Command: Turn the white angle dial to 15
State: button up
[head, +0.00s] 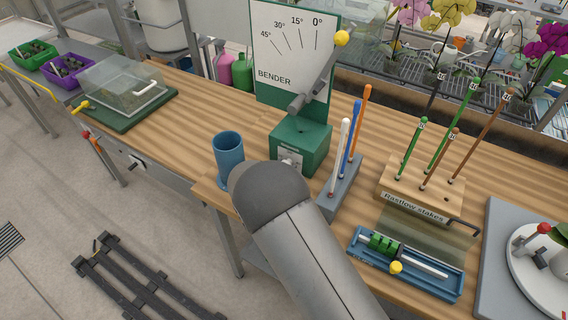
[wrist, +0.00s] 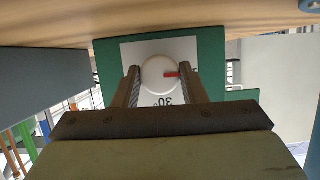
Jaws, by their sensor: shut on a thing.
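The white angle dial (wrist: 159,73) is a round knob with a red mark, on a white plate on the front of the bender's green base (head: 303,145). My gripper (wrist: 159,71) is shut on the dial, one finger on each side. In the wrist view the red mark points right, and an upside-down "30°" label shows below the dial. Other dial labels are hidden by the fingers or too small. In the head view my arm covers most of the dial area. The bender's tall board (head: 290,80) carries a 0° to 45° scale, and its grey lever (head: 318,80) ends in a yellow ball.
A blue cup (head: 228,158) stands left of the base. A grey holder (head: 341,197) with white, blue and orange rods is close on the right. Beyond it are a wooden stake block (head: 420,190) and a blue tray (head: 440,283).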

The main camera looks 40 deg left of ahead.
dwell(0.4)
jog(key=o, duration=1)
jog(key=shift+s, duration=0.15)
jog(key=b+v, duration=0.3)
jog(key=v, duration=1.4)
jog(key=shift+s+a+r, duration=0.1)
jog(key=shift+s, duration=0.05)
